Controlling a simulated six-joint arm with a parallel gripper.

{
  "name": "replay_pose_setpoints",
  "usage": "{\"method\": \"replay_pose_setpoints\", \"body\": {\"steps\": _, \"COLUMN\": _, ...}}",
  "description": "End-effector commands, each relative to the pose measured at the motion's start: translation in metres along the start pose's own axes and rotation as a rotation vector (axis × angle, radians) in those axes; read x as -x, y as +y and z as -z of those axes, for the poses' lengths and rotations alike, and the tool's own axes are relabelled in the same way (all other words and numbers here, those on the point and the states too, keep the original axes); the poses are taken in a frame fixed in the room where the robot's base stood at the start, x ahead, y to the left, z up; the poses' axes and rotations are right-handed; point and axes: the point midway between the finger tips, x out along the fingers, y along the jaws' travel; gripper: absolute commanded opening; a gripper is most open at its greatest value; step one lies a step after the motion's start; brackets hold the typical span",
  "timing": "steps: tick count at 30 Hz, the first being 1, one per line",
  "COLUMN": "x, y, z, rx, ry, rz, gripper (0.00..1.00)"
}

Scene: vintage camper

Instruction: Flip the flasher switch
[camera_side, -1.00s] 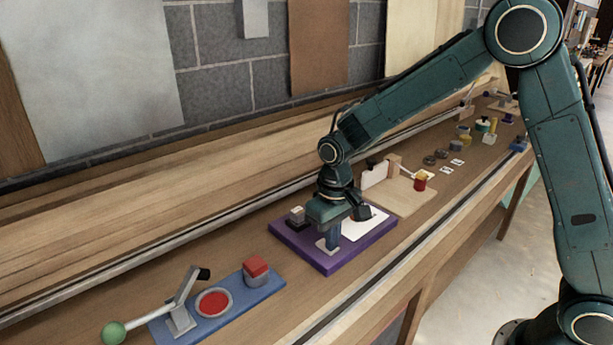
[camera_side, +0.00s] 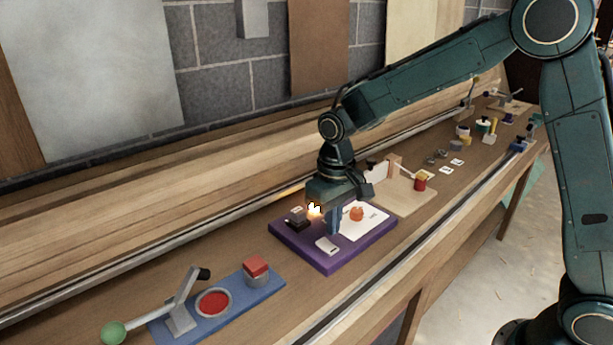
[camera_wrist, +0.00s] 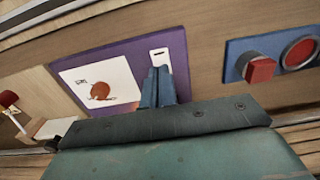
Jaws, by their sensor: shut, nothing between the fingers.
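A purple board (camera_side: 300,249) lies on the bench, also in the wrist view (camera_wrist: 118,51). It carries a small white plate (camera_side: 326,246) near its front edge, a white panel (camera_side: 375,219) with a round orange piece (camera_side: 357,213), and a dark block (camera_side: 297,216) at the back left. A bright white and orange glow (camera_side: 313,209) shows beside the block. I cannot make out which way the switch stands. My gripper (camera_side: 333,234) is shut and empty, just behind the small plate. In the wrist view its fingertips (camera_wrist: 159,72) cover part of this plate (camera_wrist: 159,56).
A blue base (camera_side: 235,306) with a red disc, a red block and a green-knobbed lever stands at the left. A wooden board (camera_side: 408,203) with a red-topped piece lies to the right. Smaller items stand farther along the bench. A metal rail (camera_side: 380,265) runs along the front.

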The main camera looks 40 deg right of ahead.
Motion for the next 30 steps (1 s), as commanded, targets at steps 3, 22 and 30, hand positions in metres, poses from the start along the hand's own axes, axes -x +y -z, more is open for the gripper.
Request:
{"method": "replay_pose_setpoints", "body": {"steps": 3, "x": 0.007, "y": 0.0, "z": 0.0, "rx": 0.0, "ry": 0.002, "rz": 0.0, "gripper": 0.0}}
{"method": "replay_pose_setpoints", "body": {"steps": 22, "x": 0.028, "y": 0.0, "z": 0.0, "rx": 0.0, "ry": 0.0, "rz": 0.0, "gripper": 0.0}}
{"method": "replay_pose_setpoints", "body": {"steps": 30, "x": 0.032, "y": 0.002, "z": -0.003, "rx": 0.0, "ry": 0.008, "rz": 0.001, "gripper": 0.0}}
